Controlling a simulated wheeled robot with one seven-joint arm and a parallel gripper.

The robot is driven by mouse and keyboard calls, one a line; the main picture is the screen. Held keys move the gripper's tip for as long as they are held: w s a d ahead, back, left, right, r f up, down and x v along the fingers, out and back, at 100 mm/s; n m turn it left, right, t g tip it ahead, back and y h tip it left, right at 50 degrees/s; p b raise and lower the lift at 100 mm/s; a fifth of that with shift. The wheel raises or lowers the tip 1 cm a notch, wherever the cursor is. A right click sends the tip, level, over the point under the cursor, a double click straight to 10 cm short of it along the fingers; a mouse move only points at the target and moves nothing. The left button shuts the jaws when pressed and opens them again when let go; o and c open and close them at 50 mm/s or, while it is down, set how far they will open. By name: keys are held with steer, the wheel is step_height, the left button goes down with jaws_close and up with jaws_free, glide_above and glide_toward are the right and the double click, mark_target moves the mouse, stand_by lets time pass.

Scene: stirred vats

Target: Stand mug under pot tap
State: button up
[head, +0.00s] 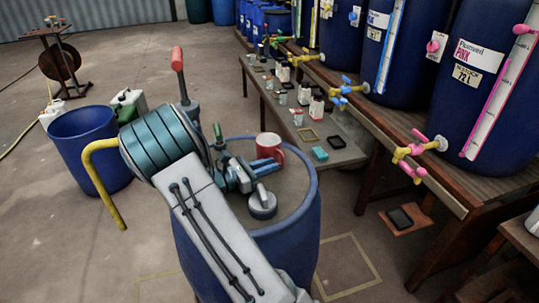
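A red mug (268,147) stands upright near the far edge of the top of a blue drum (313,200). My gripper (246,174) is low over the drum top, just left of and nearer than the mug. My own arm hides part of it, and I cannot tell whether its fingers are apart or touch the mug. Taps stick out from the blue vats on the right bench: one with pink handles on a yellow body (415,156) and one with blue handles (346,91). I cannot tell which one is the pot tap.
A grey round object (262,204) sits on the drum top near my gripper. The wooden bench (448,202) runs along the right, with a lower shelf (345,150) of bottles and small trays. An open blue tub (80,125) stands left.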

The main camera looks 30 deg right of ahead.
mark_target(283, 160)
steer(key=d, duration=0.5)
steer(key=shift+s+d, duration=0.15)
steer(key=shift+d, duration=0.1)
jaws_close()
